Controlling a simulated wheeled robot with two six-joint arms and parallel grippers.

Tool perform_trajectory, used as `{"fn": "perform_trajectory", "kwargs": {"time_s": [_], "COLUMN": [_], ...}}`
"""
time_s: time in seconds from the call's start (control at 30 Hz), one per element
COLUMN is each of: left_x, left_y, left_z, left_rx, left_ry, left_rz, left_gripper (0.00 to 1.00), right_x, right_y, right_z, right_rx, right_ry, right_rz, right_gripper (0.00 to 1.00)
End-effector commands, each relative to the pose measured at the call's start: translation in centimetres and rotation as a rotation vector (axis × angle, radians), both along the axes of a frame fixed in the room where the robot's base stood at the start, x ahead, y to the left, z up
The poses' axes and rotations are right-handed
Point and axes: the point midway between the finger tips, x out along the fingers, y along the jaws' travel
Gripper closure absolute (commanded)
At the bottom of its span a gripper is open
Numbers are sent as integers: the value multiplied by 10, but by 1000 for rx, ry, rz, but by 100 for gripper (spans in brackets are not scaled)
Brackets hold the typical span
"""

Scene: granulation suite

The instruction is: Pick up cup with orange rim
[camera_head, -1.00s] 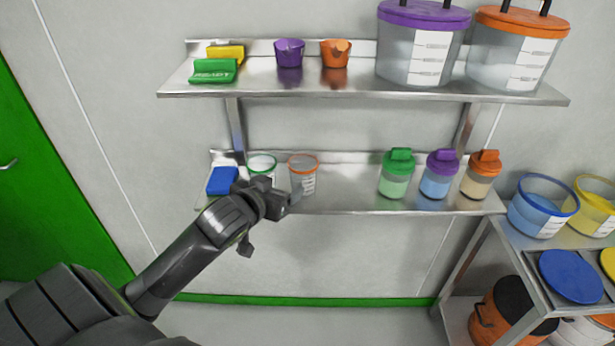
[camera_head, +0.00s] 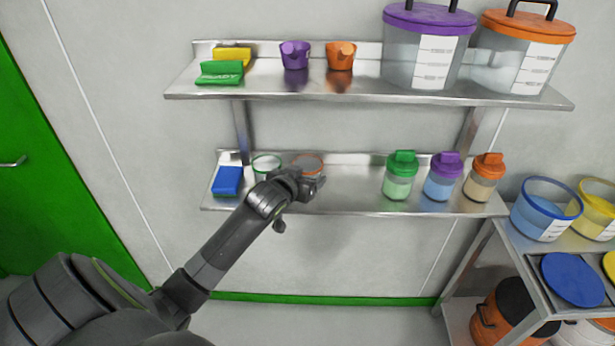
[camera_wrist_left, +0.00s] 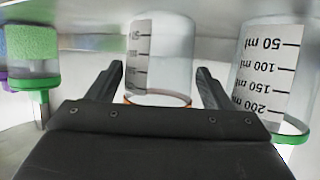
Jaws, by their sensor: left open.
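The clear cup with the orange rim (camera_head: 308,160) stands on the lower shelf, mostly hidden behind my left gripper (camera_head: 315,185) in the head view. In the left wrist view, which looks upside down, the orange-rimmed cup (camera_wrist_left: 172,50) lies straight ahead, with a white scale label on its side. The open fingers of my left gripper (camera_wrist_left: 160,70) point towards it, one on each side in that picture. I cannot tell whether they reach around it. My right gripper is in neither view.
A green-rimmed cup (camera_head: 266,163) stands close beside it, with a blue item (camera_head: 227,181) further left. Green (camera_head: 399,180), purple (camera_head: 442,182) and orange (camera_head: 483,182) lidded bottles stand to the right. The upper shelf (camera_head: 350,92) hangs above. The shelf between cup and bottles is clear.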

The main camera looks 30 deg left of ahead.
Motion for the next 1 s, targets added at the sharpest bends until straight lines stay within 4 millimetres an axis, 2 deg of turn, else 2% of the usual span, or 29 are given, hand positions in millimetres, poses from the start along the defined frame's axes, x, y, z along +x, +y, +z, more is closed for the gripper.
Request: {"fn": "perform_trajectory", "kwargs": {"time_s": [0.2,0.5,0.53,0.77,1.0], "left_x": [19,22,22,22,22], "left_y": [3,3,3,3,3], "left_z": [-8,-10,-10,-10,-8], "left_rx": [0,1,1,1,1], "left_ry": [0,0,0,0,-2], "left_rz": [0,0,0,0,0], "left_gripper": [27,27,28,58,59], "right_x": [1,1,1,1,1], "right_y": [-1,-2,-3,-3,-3], "right_z": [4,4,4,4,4], "right_rx": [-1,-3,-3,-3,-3], "right_ry": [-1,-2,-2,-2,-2], "right_rz": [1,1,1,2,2], "right_gripper": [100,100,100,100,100]}}
